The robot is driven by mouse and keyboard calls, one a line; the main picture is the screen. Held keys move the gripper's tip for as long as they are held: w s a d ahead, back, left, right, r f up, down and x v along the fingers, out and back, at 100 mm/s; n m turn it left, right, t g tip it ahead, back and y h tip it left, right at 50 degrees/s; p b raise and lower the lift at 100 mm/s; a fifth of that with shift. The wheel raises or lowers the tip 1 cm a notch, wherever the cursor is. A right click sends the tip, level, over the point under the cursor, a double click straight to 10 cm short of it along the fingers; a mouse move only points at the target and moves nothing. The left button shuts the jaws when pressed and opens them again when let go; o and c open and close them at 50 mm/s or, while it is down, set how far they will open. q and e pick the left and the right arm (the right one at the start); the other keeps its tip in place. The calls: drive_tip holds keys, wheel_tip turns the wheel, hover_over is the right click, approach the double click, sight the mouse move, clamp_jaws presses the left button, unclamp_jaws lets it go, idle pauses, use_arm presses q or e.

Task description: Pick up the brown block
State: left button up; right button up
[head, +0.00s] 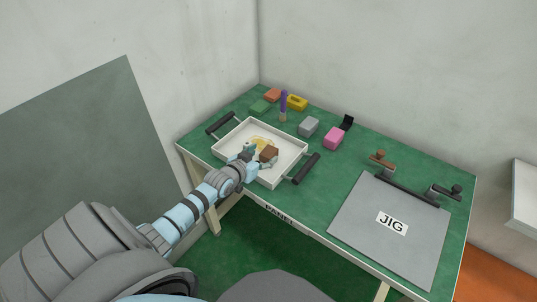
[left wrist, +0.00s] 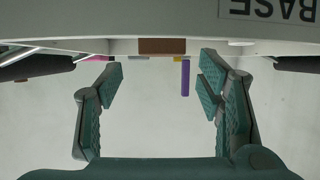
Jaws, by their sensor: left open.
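The brown block (head: 268,153) is in the white tray (head: 297,163) on the green table in the head view. My left gripper (head: 259,157) reaches into the tray, open, with its fingers close around the near side of the block; contact cannot be told. In the left wrist view the brown block (left wrist: 162,46) shows at the top, between and beyond the open fingertips of the left gripper (left wrist: 160,75). My right gripper is not in view.
A yellow piece (head: 262,140) lies in the tray beside the block. Black handles (head: 306,168) flank the tray. Pink (head: 334,138) and grey (head: 309,126) blocks, a purple-topped stick (head: 283,105) and other pieces stand behind. A grey JIG plate (head: 375,235) with clamps is at right.

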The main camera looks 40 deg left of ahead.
sight(268, 152)
use_arm(q)
drive_tip(key=b+x, duration=0.1)
drive_tip(key=x, duration=0.1)
drive_tip(key=b+x, duration=0.2)
drive_tip(key=shift+a+f, duration=0.15)
drive_tip(key=shift+f, duration=0.2)
drive_tip(key=shift+r, duration=0.1)
drive_tip(key=c, duration=1.3)
drive_tip(key=shift+o, duration=0.2)
drive_tip(key=shift+r+p, duration=0.1)
drive_tip(key=shift+p, duration=0.2)
